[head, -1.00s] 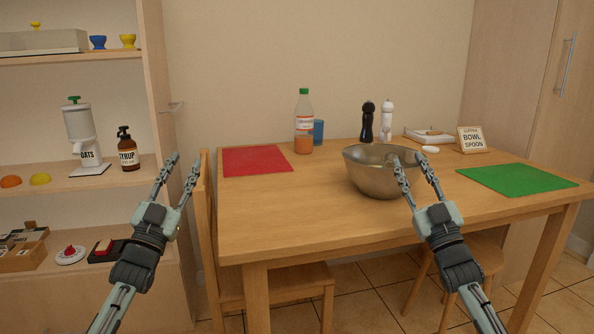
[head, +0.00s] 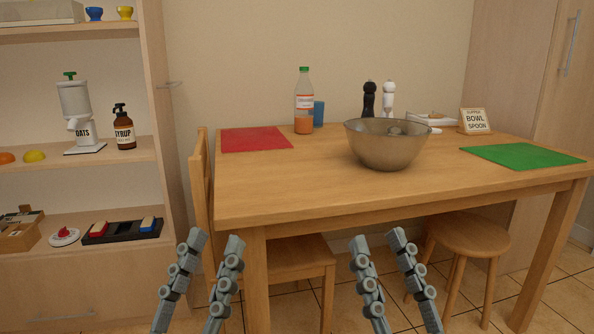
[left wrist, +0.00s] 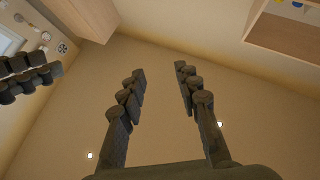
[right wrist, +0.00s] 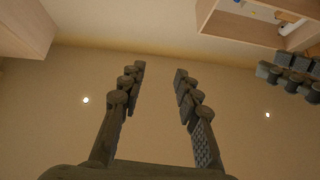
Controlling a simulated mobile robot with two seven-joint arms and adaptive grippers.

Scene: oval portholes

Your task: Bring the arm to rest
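My left gripper (head: 218,240) is low in the head view, in front of the table's left part, with its fingers apart and nothing between them. It also shows open and empty in the left wrist view (left wrist: 160,72). My right gripper (head: 378,242) is low and right of centre in the head view, below the table's front edge in the picture, open and empty. In the right wrist view (right wrist: 160,70) its fingers are also apart with only wall or ceiling behind. Both grippers point upward and touch nothing visible.
The wooden table (head: 300,190) bears a metal bowl (head: 385,150), red mat (head: 256,139), green mat (head: 522,156), bottle (head: 304,102), blue cup (head: 319,114), two mills and a sign (head: 476,121). A chair (head: 282,262) and stool (head: 468,238) stand close. Shelves (head: 85,219) are left.

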